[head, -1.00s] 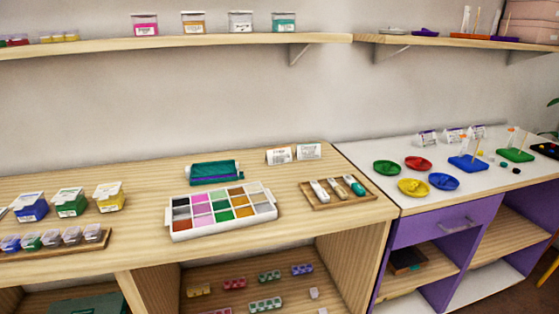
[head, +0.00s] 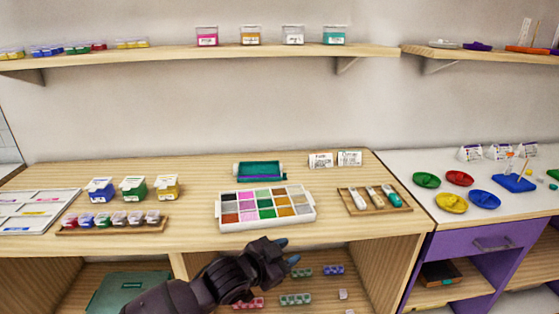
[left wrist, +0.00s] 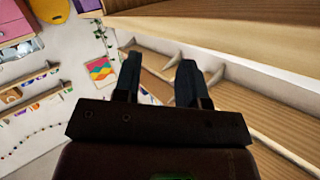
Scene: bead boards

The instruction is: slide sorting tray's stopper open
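The sorting tray (head: 228,227) is white with a grid of coloured bead compartments and lies on the wooden table in the head view. Its stopper cannot be told apart at this size. My left gripper (head: 288,251) is in front of the tray, near the table's front edge, apart from the tray. In the left wrist view my left gripper (left wrist: 158,80) has its two dark fingers spread, with nothing between them. The tray does not show in that view. My right gripper is in neither view.
A teal roll-like object (head: 260,170) lies behind the tray. A wooden tray with tools (head: 354,207) is to its right. Lidded boxes (head: 134,188) and a rack of small jars (head: 112,226) are to its left. Open shelves lie below the table edge.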

